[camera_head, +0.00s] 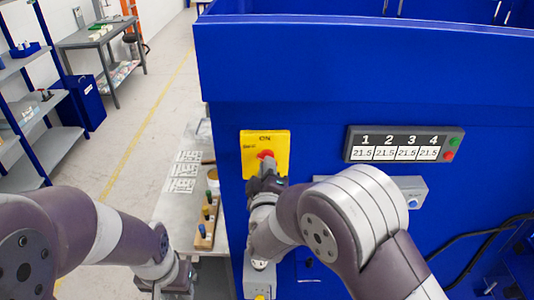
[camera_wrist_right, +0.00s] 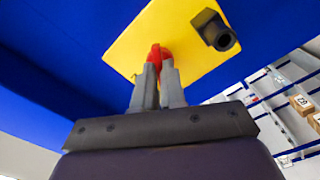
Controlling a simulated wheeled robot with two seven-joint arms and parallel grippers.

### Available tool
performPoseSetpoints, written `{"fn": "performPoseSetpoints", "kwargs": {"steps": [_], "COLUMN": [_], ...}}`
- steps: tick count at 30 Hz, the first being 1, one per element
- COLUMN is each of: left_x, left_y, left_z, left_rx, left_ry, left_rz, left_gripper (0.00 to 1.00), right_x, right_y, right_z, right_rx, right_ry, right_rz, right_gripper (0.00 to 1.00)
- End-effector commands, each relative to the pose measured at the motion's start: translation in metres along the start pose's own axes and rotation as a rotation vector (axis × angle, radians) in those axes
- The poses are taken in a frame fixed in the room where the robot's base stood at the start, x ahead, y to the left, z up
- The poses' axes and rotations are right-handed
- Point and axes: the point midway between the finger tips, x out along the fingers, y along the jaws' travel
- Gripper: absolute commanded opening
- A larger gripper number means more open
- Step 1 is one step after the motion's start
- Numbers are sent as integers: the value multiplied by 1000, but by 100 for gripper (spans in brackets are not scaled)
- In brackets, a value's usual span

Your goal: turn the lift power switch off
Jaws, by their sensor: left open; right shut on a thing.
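The lift power switch is a red knob (camera_head: 265,154) on a yellow plate (camera_head: 251,146) marked "ON", mounted on the blue machine's front. My right gripper (camera_head: 267,168) is at the plate and partly covers the knob and the plate's lower part. In the right wrist view, my right gripper (camera_wrist_right: 159,72) is shut on the red knob (camera_wrist_right: 157,53), one finger on each side, in front of the tilted yellow plate (camera_wrist_right: 150,32). My left gripper (camera_head: 172,282) is low at the left, away from the switch and open; its fingertips are hard to make out.
A grey panel (camera_head: 404,144) with readings of 21.5 is right of the switch. A box with a blue button (camera_head: 413,190) sits below it, partly behind my right arm. A wooden holder with coloured pegs (camera_head: 207,222) stands on the bench (camera_head: 176,207) to the left. A black cable hangs at right.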

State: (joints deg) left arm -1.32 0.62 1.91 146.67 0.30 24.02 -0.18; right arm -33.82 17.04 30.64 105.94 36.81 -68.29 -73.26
Motion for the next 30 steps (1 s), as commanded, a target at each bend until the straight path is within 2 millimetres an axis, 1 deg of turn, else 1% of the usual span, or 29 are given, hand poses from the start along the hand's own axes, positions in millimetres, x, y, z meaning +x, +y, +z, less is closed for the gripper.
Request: {"fn": "performPoseSetpoints", "kwargs": {"steps": [1,10,13,24,30], "left_x": [-4,-3,-8,-35,-45], "left_y": [0,0,0,0,0], "left_z": [0,0,-1,-4,-5], "left_rx": [0,0,0,0,0], "left_ry": [0,0,0,0,0], "left_rz": [0,0,0,0,0], "left_gripper": [43,43,43,43,43], "right_x": [0,0,0,0,0], "right_y": [2,0,1,3,2], "right_z": [-1,0,-1,-2,-1], "right_rx": [-19,-41,-70,-377,-532], "right_ry": [0,1,0,0,0], "right_rz": [0,1,0,-1,-1], "right_gripper": [0,0,0,0,0]}}
